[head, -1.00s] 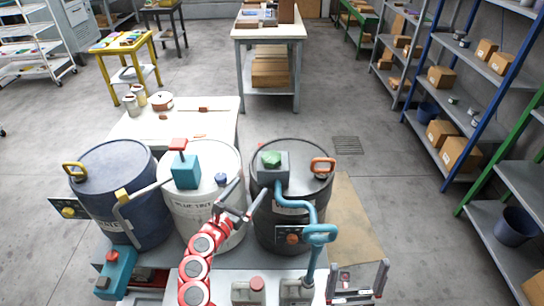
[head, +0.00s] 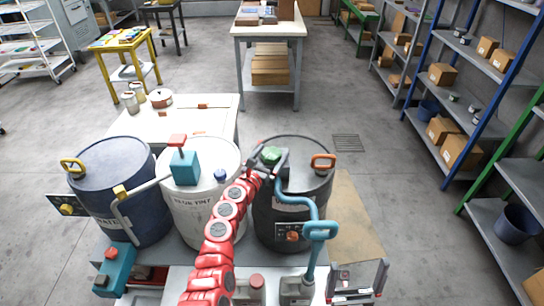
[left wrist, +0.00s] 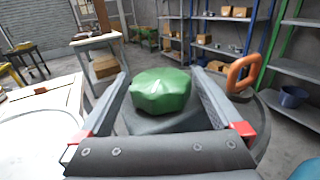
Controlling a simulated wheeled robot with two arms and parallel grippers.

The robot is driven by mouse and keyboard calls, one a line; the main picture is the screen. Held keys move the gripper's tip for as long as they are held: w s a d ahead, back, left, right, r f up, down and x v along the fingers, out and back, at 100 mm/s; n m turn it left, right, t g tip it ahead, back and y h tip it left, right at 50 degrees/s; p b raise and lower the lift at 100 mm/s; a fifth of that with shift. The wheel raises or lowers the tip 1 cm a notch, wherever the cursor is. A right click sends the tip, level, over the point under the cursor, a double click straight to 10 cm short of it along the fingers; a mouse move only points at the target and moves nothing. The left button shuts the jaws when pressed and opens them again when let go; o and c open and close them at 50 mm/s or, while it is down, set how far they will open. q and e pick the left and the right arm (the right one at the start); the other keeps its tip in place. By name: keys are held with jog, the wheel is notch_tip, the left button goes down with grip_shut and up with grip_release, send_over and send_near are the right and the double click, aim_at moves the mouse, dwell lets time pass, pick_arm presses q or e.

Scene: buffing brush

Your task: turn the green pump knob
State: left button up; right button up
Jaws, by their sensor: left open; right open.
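The green pump knob (head: 271,154) sits on top of a dark grey pump box on the black drum (head: 301,176). In the left wrist view the knob (left wrist: 161,90) is a faceted green cap between my open fingers. My left gripper (head: 263,152) is open, its fingers on either side of the knob, with gaps visible; I cannot tell whether either touches. It also shows in the left wrist view (left wrist: 160,88). My right gripper (head: 360,276) is open and empty at the lower right, apart from the drums.
A white drum (head: 187,208) with a teal pump (head: 184,168) and a blue drum (head: 105,172) stand to the left. An orange handle (head: 323,161) and a blue hose (head: 313,212) are close to the knob's right side. Open floor lies beyond.

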pick_arm(q)
jog(key=shift+w+d, duration=0.1)
jog(key=shift+w, duration=0.1)
jog(key=c, duration=1.2)
jog(key=shift+m+g+h+b, duration=0.5)
jog(key=shift+m+h+b, duration=0.2)
jog(key=shift+h+b, duration=0.15)
jog(key=m+g+h+b, duration=0.3)
jog(key=b, duration=0.4)
jog(key=m+g+h+b, duration=0.3)
jog(key=g+b, duration=0.1)
jog(key=b, duration=0.4)
jog(key=shift+s+d+f, duration=0.1)
jog(key=shift+f, duration=0.1)
jog(key=shift+r+h+b, duration=0.2)
jog(key=shift+h+b, duration=0.05)
jog(key=shift+b, duration=0.2)
jog(key=o, duration=1.2)
